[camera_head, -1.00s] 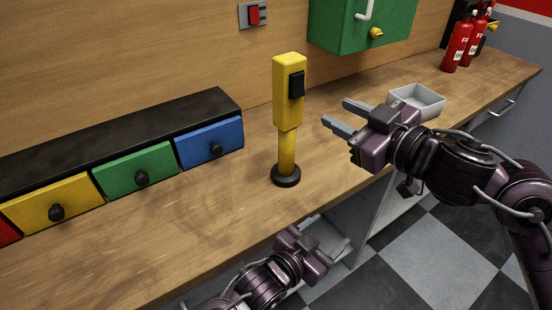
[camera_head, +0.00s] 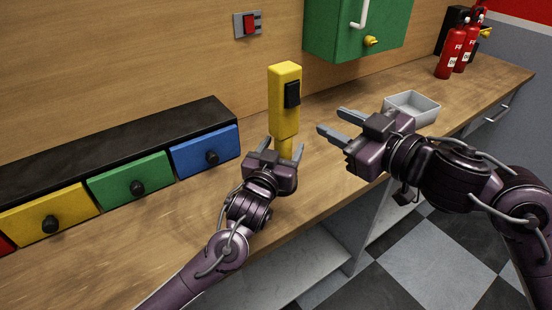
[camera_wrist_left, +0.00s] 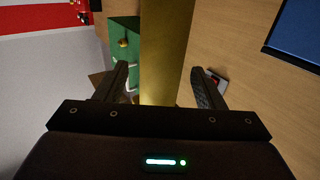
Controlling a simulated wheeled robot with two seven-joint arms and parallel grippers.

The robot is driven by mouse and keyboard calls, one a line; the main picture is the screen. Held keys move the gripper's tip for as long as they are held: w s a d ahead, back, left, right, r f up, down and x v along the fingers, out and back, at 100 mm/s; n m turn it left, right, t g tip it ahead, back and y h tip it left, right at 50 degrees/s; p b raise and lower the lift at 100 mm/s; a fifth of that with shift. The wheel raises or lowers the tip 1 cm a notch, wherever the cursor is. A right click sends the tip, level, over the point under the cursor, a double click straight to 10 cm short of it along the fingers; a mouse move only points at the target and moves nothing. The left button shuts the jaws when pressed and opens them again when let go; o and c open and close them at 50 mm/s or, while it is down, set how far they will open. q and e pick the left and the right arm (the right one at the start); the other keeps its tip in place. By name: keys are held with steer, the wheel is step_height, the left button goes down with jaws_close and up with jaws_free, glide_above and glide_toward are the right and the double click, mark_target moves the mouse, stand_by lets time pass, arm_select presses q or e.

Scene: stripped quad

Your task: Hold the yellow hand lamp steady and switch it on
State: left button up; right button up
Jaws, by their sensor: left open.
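The yellow hand lamp (camera_head: 285,101) stands upright on the wooden bench, with a black switch (camera_head: 292,94) on its head. My left gripper (camera_head: 277,148) is open at the lamp's narrow lower handle, which shows between its fingers. In the left wrist view the yellow handle (camera_wrist_left: 166,50) runs between the two open fingers (camera_wrist_left: 163,88), with gaps on both sides. The lamp's black base is hidden behind my left gripper. My right gripper (camera_head: 332,123) is open and empty, to the right of the lamp, with its fingers pointing left.
A drawer unit with yellow (camera_head: 48,212), green (camera_head: 129,180) and blue (camera_head: 205,151) drawers stands at left. A grey tray (camera_head: 412,108) lies behind my right gripper. A green cabinet (camera_head: 352,25) and a red wall switch (camera_head: 249,24) are above. Fire extinguishers (camera_head: 452,50) stand far right.

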arm_select(q)
steer(key=shift+w+d, duration=0.25)
steer(key=shift+w, duration=0.45)
steer(key=c, duration=1.3)
steer(key=shift+c, duration=0.2)
arm_select(e)
steer(key=shift+a, duration=0.1)
steer(key=shift+c, duration=1.1)
steer(key=shift+a+f+y, duration=0.15)
steer(key=shift+a+y, duration=0.05)
steer(key=shift+y, duration=0.1)
steer(key=shift+c, duration=1.3)
steer(key=a+f+y, duration=0.1)
steer(key=a+y, duration=0.1)
steer(key=shift+s+f+n+g+y, duration=0.2)
steer(key=shift+f+n+g+y, duration=0.1)
steer(key=shift+f+g+y, duration=0.1)
jaws_close()
steer(key=s+d+f+m+t+y, duration=0.2)
steer(key=d+f+m+t, duration=0.2)
steer(key=f+t, duration=0.2)
steer(key=shift+d+f+t, duration=0.25)
steer(key=shift+d+t, duration=0.05)
steer(key=shift+t, duration=0.7)
